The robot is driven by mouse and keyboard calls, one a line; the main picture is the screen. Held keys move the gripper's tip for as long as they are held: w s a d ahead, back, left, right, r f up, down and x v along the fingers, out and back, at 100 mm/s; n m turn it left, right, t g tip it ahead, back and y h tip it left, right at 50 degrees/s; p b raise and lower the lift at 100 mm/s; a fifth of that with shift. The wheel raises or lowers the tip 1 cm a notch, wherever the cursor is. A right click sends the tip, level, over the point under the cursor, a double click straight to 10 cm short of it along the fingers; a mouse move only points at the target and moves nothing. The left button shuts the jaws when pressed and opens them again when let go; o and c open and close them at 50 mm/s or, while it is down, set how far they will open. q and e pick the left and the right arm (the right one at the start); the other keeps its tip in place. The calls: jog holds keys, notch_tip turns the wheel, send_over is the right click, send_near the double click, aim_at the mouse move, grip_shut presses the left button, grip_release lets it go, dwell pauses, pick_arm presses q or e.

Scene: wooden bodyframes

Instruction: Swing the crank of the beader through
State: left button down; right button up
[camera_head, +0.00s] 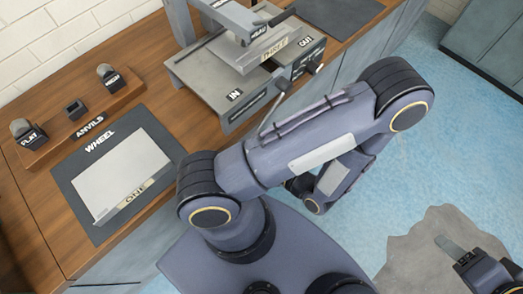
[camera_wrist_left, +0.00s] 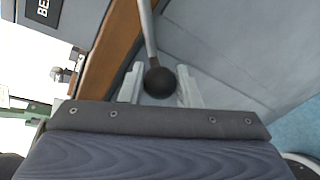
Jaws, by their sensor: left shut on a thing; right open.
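The beader (camera_head: 225,80) is a grey machine with IN and OUT labels on the bench at the top of the head view. Its crank (camera_head: 273,108) is a thin metal rod that slants down from the machine's front and passes behind my left arm. In the left wrist view the crank's rod (camera_wrist_left: 148,35) ends in a black ball knob (camera_wrist_left: 158,82). My left gripper (camera_wrist_left: 160,88) is shut on this knob, one pale finger on each side. My left arm hides that grip in the head view. My right gripper (camera_head: 452,246) is at the lower right, open and empty, clear of the bench.
A panel marked THREE (camera_head: 272,52) lies on the beader. A grey sheet marked ONE (camera_head: 122,178) lies on the dark WHEEL mat (camera_head: 72,185). The anvils' wooden block (camera_head: 55,150) stands at the left. Blue floor (camera_head: 440,160) is open at the right, with a grey cabinet (camera_head: 490,45) beyond.

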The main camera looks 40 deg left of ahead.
pick_arm(q)
jog(key=shift+s+r, duration=0.15)
jog(key=shift+r, duration=0.05)
dwell(0.4)
jog(key=c, duration=1.1)
grip_release()
jog(key=shift+d, duration=0.25)
jog(key=v, duration=0.7)
jog(key=shift+d, duration=0.15)
jog(key=shift+r, duration=0.1)
